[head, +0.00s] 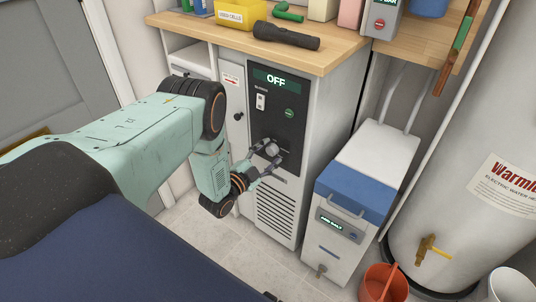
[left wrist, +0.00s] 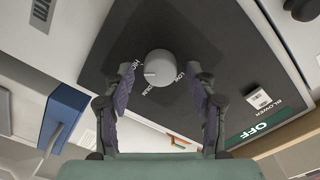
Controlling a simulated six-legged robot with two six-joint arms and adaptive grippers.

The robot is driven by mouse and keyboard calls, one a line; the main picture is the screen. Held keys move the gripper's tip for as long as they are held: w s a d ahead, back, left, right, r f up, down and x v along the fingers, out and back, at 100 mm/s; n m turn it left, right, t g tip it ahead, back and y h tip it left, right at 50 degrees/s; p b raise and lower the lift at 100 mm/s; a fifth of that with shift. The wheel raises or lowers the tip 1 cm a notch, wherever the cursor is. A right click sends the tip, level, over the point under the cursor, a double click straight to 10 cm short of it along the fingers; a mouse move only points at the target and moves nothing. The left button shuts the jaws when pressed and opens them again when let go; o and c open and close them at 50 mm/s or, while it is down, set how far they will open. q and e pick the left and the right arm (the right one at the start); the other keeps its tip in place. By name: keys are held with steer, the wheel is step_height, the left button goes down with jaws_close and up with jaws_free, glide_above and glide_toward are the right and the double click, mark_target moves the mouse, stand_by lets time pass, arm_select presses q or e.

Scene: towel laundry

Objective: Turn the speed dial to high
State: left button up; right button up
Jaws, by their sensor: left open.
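The speed dial (head: 271,149) is a round grey knob on the dark panel of the blower cabinet (head: 279,205). In the left wrist view the dial (left wrist: 160,66) has HIGH, MEDIUM and LOW printed around it. Its pale pointer mark faces left in that view, near HIGH and MEDIUM; I cannot tell exactly which. My left gripper (head: 269,159) is open at the dial. In the left wrist view the left gripper's fingers (left wrist: 160,73) stand on either side of the dial, with gaps showing. My right gripper is not in view.
A display (head: 277,79) reads OFF above a blower switch (head: 261,102) and a green button (head: 289,113). A black flashlight (head: 286,36) lies on the wooden counter (head: 225,32) above. A blue-and-white unit (head: 351,190) stands close on the right, before a water heater (head: 455,130).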

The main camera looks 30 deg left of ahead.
arm_select(q)
steer(key=s, duration=1.2)
steer(key=shift+a, duration=0.45)
